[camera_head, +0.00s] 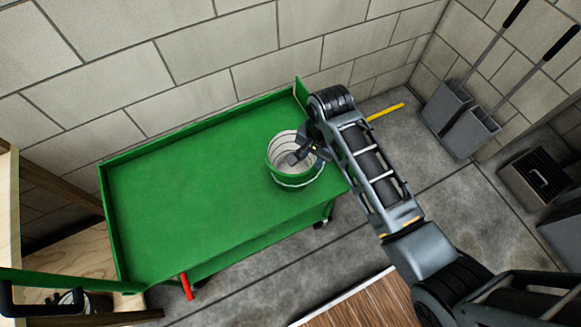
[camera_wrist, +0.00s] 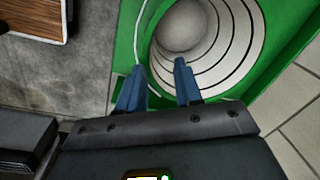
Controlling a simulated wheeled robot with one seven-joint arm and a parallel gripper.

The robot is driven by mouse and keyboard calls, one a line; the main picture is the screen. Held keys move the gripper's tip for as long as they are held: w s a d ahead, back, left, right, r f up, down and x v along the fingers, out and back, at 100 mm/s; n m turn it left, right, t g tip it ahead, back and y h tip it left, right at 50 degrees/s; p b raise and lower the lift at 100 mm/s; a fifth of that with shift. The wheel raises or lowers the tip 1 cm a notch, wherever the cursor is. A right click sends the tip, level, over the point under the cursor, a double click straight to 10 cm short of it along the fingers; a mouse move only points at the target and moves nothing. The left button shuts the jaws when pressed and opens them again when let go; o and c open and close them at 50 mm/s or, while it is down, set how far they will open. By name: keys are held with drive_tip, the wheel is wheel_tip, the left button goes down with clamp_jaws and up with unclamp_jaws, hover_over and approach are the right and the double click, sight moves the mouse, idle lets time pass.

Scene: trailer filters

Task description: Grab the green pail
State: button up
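The green pail (camera_head: 293,179) has a white ribbed inside and stands upright on the green cart (camera_head: 190,200), near its right end. In the wrist view the pail (camera_wrist: 205,45) opens toward the camera, with a thin wire handle along its left side. My gripper (camera_head: 298,156) is over the pail's right rim. In the wrist view the two blue fingers of my gripper (camera_wrist: 160,72) are apart, with the rim seeming to run between them. The right finger overlaps the pail's inside and the left finger lies at its outer side. Contact cannot be told.
A block wall (camera_head: 180,70) stands behind the cart, whose raised edges border its top. Two long-handled dustpans (camera_head: 455,110) stand at the right by the wall. A wooden surface (camera_head: 355,305) is at the front. The cart top left of the pail is clear.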

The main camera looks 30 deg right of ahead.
sight(311, 168)
drive_tip(key=shift+w+d+f, duration=0.1)
drive_tip(key=shift+d+f, duration=0.05)
drive_tip(key=shift+f, duration=3.8)
clamp_jaws()
